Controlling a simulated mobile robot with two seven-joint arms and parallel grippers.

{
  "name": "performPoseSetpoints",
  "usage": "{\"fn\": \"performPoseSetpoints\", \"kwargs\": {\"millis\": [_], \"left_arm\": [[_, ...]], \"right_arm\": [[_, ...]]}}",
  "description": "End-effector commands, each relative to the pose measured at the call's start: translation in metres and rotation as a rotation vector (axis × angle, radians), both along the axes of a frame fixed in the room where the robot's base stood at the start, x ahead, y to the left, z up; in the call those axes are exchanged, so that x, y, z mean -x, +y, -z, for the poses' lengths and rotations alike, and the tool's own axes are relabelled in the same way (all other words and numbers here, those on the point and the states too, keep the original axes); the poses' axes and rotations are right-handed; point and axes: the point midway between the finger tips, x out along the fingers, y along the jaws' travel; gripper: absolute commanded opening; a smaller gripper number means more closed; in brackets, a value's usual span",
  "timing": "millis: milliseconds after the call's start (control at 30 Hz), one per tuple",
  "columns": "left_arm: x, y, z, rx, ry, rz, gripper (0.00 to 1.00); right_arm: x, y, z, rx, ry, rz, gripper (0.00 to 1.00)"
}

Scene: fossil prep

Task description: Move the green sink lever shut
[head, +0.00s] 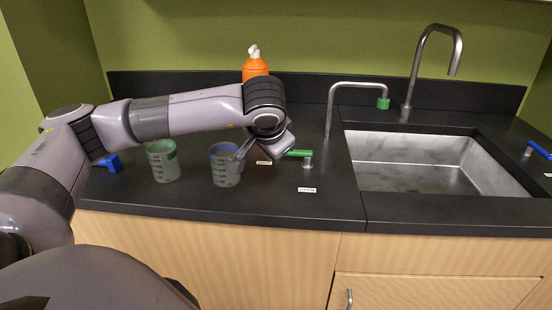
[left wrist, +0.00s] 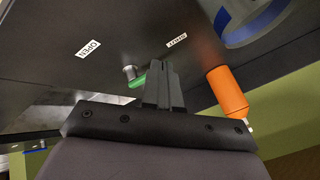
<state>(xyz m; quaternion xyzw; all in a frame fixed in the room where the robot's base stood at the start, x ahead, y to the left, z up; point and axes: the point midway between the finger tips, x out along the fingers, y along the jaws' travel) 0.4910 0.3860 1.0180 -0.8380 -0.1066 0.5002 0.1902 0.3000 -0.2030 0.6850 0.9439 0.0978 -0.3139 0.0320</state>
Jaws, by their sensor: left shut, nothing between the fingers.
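The green sink lever (head: 298,153) stands on the black counter left of the sink, its handle pointing left from a short metal post. An OPEN label (head: 307,190) lies in front of it, and a second label (head: 264,162) lies to its left, partly covered by my arm. My right gripper is not in view.
A blue-banded beaker (head: 225,172) and a green-banded beaker (head: 163,165) stand left of the lever. An orange bottle (head: 255,69) stands behind my wrist. A green-tipped tap (head: 357,86) rises beside the steel sink (head: 420,165). Blue levers sit at left (head: 108,163) and right (head: 538,150).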

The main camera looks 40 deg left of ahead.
Motion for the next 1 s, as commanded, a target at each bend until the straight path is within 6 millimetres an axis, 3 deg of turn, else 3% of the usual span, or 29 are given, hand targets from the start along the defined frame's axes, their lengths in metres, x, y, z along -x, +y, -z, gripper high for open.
{"fn": "performPoseSetpoints", "kwargs": {"millis": [100,300,1000], "left_arm": [[0.015,0.001,-0.020,0.000,-0.004,0.002,0.00],[0.029,0.002,-0.038,0.000,-0.001,0.002,0.00],[0.032,0.001,-0.042,0.003,0.002,0.003,0.00]], "right_arm": [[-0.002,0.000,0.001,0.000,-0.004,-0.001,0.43],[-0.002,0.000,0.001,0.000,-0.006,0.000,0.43],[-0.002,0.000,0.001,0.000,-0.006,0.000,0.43]]}}
